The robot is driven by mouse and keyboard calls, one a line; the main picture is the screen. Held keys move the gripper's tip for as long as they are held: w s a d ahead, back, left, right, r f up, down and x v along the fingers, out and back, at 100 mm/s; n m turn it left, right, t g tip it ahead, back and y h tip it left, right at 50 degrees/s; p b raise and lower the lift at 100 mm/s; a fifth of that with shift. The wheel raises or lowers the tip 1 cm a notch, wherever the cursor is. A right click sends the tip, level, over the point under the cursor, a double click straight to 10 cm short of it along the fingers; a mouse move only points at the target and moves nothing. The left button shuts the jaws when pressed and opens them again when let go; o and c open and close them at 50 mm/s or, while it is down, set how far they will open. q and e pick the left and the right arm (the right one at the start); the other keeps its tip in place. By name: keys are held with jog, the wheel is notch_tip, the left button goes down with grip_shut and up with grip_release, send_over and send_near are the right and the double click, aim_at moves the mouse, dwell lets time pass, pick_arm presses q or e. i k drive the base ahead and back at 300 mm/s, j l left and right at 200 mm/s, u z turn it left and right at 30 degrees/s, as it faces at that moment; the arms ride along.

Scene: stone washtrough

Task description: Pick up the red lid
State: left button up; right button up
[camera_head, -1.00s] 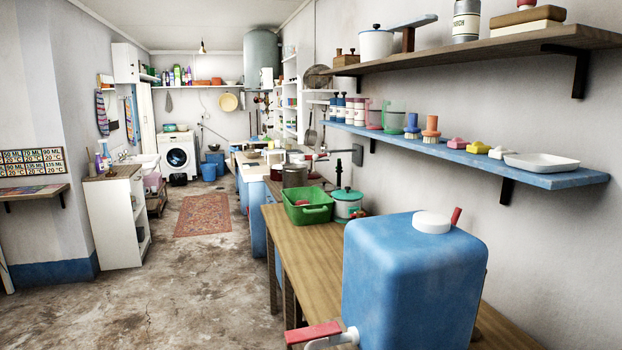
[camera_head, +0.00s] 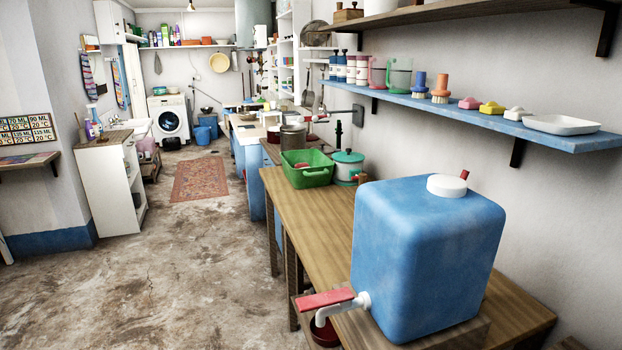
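I cannot pick out a red lid for certain. A red round piece (camera_head: 325,333) shows low beside the table, under the tap of the blue water tank (camera_head: 425,262), and is partly hidden by the tap; I cannot tell whether it is a lid or a bowl. Small red items lie in the green basin (camera_head: 306,176), too small to make out. A red piece (camera_head: 360,178) shows beside the white pot with a green lid (camera_head: 347,166). Neither of my grippers is in view.
The wooden table (camera_head: 310,217) has bare top between the basin and the tank. The tank's tap with its red lever (camera_head: 325,298) sticks out left past the edge. A blue shelf (camera_head: 560,135) with brushes and a white dish hangs above. Floor at left is clear.

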aim_at(309, 137)
jog(key=i+j+u, duration=0.65)
jog(key=u, duration=0.15)
jog(key=i+j+u, duration=0.35)
jog(key=i+j+z, duration=0.1)
jog(key=i, duration=0.85)
jog(key=i+l+z, duration=0.15)
jog(key=i+z, duration=0.2)
jog(key=i, duration=0.3)
jog(key=i+j+z, duration=0.1)
jog(key=i+z, duration=0.3)
jog(key=i, duration=0.3)
jog(key=i+j+z, duration=0.35)
jog(key=i, duration=0.3)
jog(key=i+j+z, duration=0.15)
jog(key=i, duration=0.25)
jog(key=i+z, duration=0.15)
jog(key=i, duration=0.25)
jog(key=i+j+z, duration=0.1)
jog(key=i+j, duration=0.25)
jog(key=i+j+z, duration=0.15)
jog(key=i+j, duration=0.2)
jog(key=i+j+z, duration=0.1)
jog(key=i+j, duration=0.2)
jog(key=j, duration=0.2)
jog(key=i+j+z, duration=0.1)
jog(key=i+j, duration=0.2)
jog(key=j, duration=0.15)
jog(key=i+j+z, duration=0.1)
jog(key=i+j, duration=0.2)
jog(key=j, duration=0.15)
